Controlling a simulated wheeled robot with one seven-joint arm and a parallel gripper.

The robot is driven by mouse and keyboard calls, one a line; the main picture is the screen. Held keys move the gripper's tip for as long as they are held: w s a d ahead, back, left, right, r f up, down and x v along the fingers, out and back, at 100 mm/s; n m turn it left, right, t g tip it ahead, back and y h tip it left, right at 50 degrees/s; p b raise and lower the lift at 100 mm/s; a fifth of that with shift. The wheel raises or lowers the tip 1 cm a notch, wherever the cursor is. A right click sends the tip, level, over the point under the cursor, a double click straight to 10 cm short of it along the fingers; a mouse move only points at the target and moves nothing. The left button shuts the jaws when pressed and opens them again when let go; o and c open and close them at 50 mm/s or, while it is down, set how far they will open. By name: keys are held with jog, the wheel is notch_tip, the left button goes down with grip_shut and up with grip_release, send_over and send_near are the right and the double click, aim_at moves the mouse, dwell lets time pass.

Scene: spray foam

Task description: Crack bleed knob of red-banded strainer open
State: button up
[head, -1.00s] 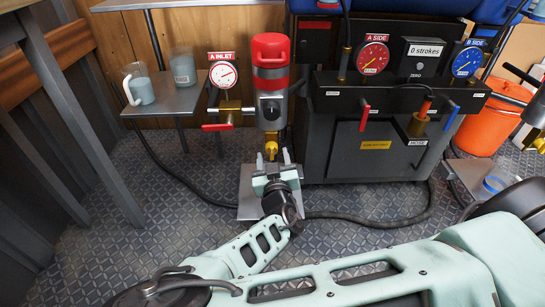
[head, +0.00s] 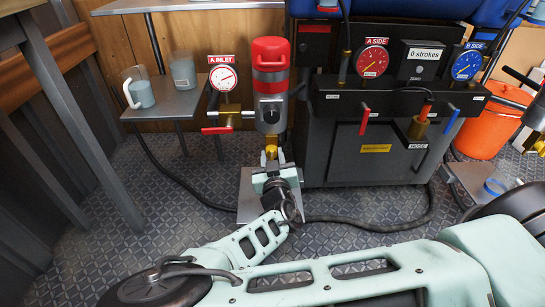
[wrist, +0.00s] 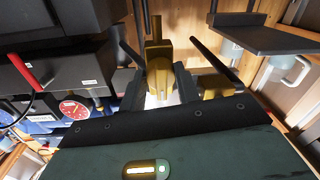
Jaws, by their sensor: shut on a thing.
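The red-banded strainer (head: 270,85) stands upright with a red cap, a red band and a grey lower body carrying a black dial. A brass bleed knob (head: 271,146) hangs from its underside. My gripper (head: 272,157) is directly below the strainer, pointing up, with its fingers shut on the lower end of the knob. In the wrist view the brass knob (wrist: 158,62) rises between the fingertips (wrist: 160,85). The fingers hide the knob's lower end, so its turn position cannot be told.
A red-handled valve (head: 217,129) and the A inlet gauge (head: 223,77) are left of the strainer. The dark machine (head: 375,150) with gauges and levers stands close on the right. A side table (head: 170,104) holds two cups. A black hose (head: 370,222) crosses the floor.

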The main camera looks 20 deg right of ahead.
jog(key=m+p, duration=0.2)
jog(key=m, duration=0.4)
jog(key=shift+r+p, duration=0.1)
jog(key=shift+p, duration=0.3)
jog(key=m+p, duration=0.1)
jog(key=m, duration=0.3)
jog(key=shift+m+h, duration=0.3)
jog(key=shift+m, duration=0.1)
jog(key=shift+a, duration=0.1)
jog(key=o, duration=1)
jog(key=p+v, duration=0.1)
jog(key=v, duration=0.4)
jog(key=p+v, duration=0.1)
jog(key=v, duration=0.5)
jog(key=f+p+v, duration=0.1)
jog(key=p+v, duration=0.1)
jog(key=v, duration=0.4)
jog(key=shift+s, duration=0.2)
